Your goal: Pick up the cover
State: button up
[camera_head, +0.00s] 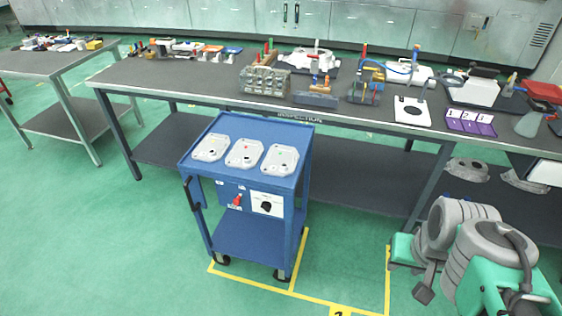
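Three pale grey flat cast pieces, which look like covers, lie in a row on top of a blue cart (213,171). They are the left cover (211,147), the middle cover (245,153) and the right cover (280,160). Each has dark holes; the middle one shows a small red spot. I cannot tell which one is meant. My grey and green arm is folded at the lower right, well away from the cart. I cannot make out my gripper's fingers in this view.
A long inspection bench (210,93) stands behind the cart, crowded with fixtures, tools and a purple tray (471,122). Grey castings (467,168) lie on its lower shelf. Another bench (36,64) is at the left. Yellow floor lines (335,303) run by the cart. Green floor in front is clear.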

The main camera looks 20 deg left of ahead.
aim_at(246, 153)
jog(key=u, duration=1.4)
